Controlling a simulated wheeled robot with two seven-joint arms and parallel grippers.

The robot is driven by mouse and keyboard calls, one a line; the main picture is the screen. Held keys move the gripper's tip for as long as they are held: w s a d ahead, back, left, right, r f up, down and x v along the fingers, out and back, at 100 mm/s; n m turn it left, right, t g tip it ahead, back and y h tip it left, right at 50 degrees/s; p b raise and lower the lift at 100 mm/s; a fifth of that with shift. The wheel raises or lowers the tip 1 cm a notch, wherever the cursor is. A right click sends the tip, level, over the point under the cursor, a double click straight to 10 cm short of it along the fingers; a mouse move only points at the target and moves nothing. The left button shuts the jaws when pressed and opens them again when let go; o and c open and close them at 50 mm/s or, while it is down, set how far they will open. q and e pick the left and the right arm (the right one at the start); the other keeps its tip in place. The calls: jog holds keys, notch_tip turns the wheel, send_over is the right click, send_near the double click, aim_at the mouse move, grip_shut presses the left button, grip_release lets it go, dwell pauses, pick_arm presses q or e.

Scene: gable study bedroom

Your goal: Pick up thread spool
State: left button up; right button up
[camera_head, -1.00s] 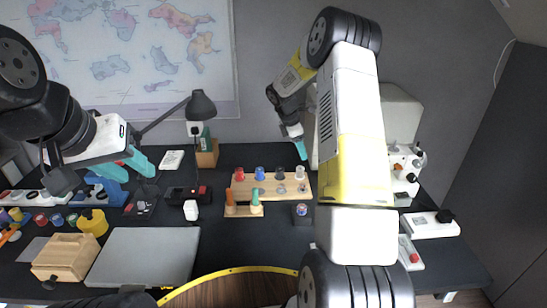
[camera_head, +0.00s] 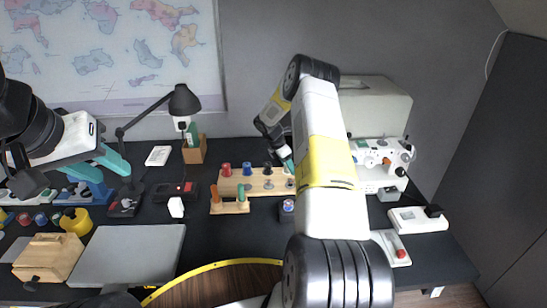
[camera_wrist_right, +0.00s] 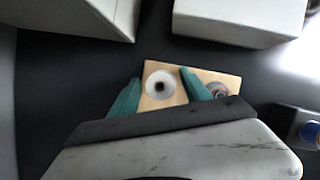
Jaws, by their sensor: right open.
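A wooden rack (camera_head: 258,180) on the dark desk holds a row of thread spools: red (camera_head: 226,169), blue (camera_head: 247,168) and black (camera_head: 268,167). In the right wrist view, a white spool (camera_wrist_right: 160,85) with a dark centre stands at the rack's end (camera_wrist_right: 229,77). My right gripper (camera_wrist_right: 160,80) is open, with its teal fingers on either side of the white spool; contact cannot be told. In the head view my right gripper (camera_head: 287,162) is at the rack's right end, and my arm hides part of that end. My left gripper (camera_head: 113,162) is raised at the left, away from the rack.
A white sewing machine (camera_head: 375,155) stands right of the rack. A small dark holder with a blue-topped item (camera_head: 287,206) is in front. A small wooden stand (camera_head: 230,207), a desk lamp (camera_head: 184,100), a grey mat (camera_head: 130,254) and a wooden box (camera_head: 48,257) are to the left.

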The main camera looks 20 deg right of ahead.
jog(key=shift+f, duration=0.1)
grip_shut()
notch_tip(320, 180, up, 10)
jog(key=shift+r, duration=0.1)
dwell(0.5)
